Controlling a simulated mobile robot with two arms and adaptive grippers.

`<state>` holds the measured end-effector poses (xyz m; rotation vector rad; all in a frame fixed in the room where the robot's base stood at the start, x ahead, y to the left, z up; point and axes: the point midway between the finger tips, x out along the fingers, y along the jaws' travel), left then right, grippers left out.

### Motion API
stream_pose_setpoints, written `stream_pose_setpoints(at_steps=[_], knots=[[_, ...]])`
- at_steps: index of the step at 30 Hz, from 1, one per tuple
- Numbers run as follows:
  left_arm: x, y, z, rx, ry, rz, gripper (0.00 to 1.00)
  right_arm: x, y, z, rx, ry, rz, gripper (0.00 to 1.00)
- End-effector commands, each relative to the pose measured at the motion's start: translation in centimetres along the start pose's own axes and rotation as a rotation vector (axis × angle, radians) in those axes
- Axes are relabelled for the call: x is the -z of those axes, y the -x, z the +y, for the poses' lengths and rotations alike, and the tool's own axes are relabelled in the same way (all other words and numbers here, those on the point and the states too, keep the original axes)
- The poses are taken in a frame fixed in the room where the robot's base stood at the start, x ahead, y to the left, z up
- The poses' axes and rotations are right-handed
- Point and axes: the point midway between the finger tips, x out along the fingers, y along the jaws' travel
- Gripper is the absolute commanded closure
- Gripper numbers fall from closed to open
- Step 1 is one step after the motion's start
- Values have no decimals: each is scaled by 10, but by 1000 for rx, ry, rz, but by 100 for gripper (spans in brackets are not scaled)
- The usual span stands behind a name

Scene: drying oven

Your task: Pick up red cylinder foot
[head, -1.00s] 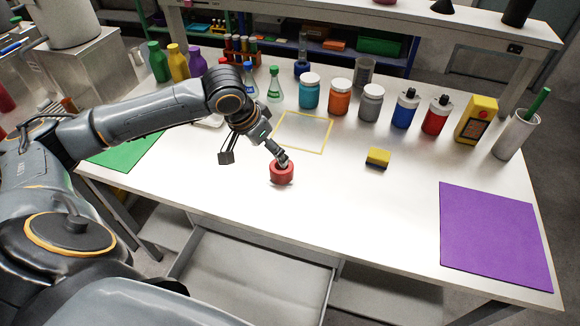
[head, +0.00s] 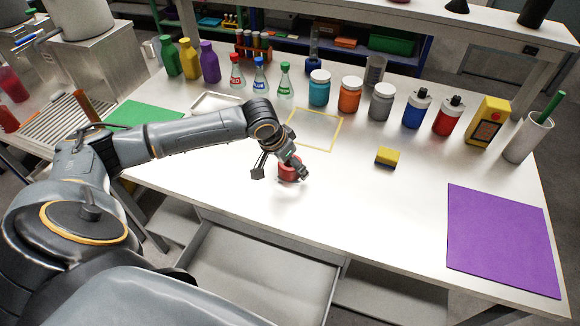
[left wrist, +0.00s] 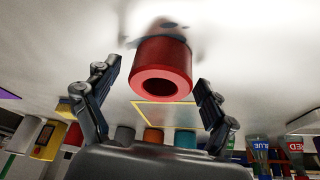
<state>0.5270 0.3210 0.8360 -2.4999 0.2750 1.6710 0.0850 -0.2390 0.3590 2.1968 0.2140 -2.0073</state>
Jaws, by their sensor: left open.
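The red cylinder foot (head: 287,172) stands on the white table near its front edge, partly hidden by my left gripper in the head view. In the left wrist view the red cylinder foot (left wrist: 162,70) shows as a thick ring with a round hole facing the camera. My left gripper (head: 298,168) is at the red foot. In the left wrist view its two fingers are spread wide, one on each side of the foot, with gaps between (left wrist: 155,95). My right gripper is not in view.
A yellow-outlined square (head: 316,130) lies just behind. A yellow and blue sponge (head: 387,156) lies to the right, and a purple mat (head: 503,240) at the far right. Several jars and bottles line the back. A drawer (head: 262,265) stands open below the front edge.

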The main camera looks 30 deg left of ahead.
Motion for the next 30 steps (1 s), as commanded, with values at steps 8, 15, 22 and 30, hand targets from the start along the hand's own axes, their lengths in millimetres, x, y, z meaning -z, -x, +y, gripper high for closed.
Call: stream_pose_setpoints(at_steps=[8,15,22,30], knots=[[0,0,0,0,1,0,59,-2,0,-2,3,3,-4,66],[0,1,0,0,1,0,72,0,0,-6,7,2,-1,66],[3,5,0,1,1,3,72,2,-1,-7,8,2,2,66],[8,42,-3,4,1,2,72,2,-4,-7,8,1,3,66]])
